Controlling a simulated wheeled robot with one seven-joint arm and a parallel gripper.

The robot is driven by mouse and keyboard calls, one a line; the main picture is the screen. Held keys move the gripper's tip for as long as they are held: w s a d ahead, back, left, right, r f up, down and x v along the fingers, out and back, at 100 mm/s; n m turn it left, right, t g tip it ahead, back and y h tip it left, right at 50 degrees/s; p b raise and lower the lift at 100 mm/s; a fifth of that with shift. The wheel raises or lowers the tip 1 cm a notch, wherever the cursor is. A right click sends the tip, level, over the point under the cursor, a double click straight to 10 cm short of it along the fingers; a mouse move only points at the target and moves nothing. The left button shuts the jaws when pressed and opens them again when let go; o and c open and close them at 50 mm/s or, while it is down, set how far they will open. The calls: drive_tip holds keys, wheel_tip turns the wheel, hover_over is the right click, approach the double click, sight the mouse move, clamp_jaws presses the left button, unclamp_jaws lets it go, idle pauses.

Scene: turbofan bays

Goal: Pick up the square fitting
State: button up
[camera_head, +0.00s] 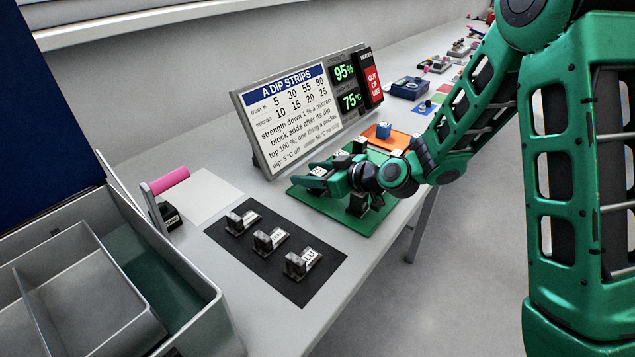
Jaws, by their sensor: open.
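My gripper (312,179) is open at the end of my green arm, low over the green mat (322,202) in front of the sign. Several small dark blocks with pale tops, such as one dark block (358,205), stand on this mat close around my gripper and wrist, which partly hide them. Three grey metal pieces with white labels, the nearest one (298,263), lie in a row on a black mat (310,288), apart from my gripper. I cannot tell which piece is the square fitting. Nothing clearly shows between the fingers.
A tilted sign (290,118) reading "A DIP STRIPS" stands behind the green mat. A blue block (384,130) sits on an orange mat (398,141). A pink handle (169,180) and an open grey case (190,290) are at left. A blank pale sheet (203,195) lies between.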

drive_tip(key=c, duration=1.1)
clamp_jaws()
drive_tip(key=shift+r, duration=0.2)
